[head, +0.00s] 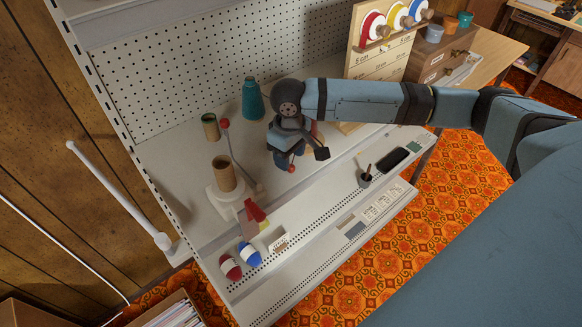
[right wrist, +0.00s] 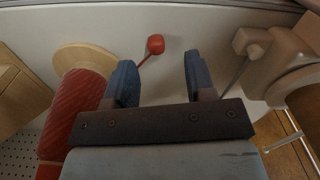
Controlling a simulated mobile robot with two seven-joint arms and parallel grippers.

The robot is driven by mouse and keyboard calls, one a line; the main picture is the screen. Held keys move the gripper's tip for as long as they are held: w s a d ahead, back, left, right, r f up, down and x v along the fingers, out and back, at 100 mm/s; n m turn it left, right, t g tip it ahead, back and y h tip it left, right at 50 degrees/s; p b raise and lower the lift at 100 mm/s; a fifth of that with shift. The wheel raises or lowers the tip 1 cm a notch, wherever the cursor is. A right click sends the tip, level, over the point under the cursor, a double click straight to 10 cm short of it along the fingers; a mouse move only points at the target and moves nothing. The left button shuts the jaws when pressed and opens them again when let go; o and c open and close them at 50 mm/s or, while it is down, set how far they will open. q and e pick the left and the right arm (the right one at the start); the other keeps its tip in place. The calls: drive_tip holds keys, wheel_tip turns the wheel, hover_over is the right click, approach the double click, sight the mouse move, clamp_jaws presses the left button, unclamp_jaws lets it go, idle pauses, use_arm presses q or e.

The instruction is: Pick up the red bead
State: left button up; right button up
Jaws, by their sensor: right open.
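The red bead (head: 291,168) is on the pale worktop in the head view, just by the fingertips of my right gripper (head: 304,158). In the right wrist view the bead (right wrist: 155,44) shows beyond and between the two open fingers of the gripper (right wrist: 157,75), with a thin red stem running down to the left. The fingers are apart and nothing is between them; whether they touch the bead cannot be told. My left gripper is not in view.
A beige winder (head: 225,190) with a red-knobbed lever (head: 225,123) and a teal cone (head: 252,98) stand nearby.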

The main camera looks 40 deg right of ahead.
sight(291, 166)
drive_tip(key=f, duration=0.3)
drive_tip(key=shift+d+f, duration=0.2)
drive_tip(key=shift+f, duration=0.15)
clamp_jaws()
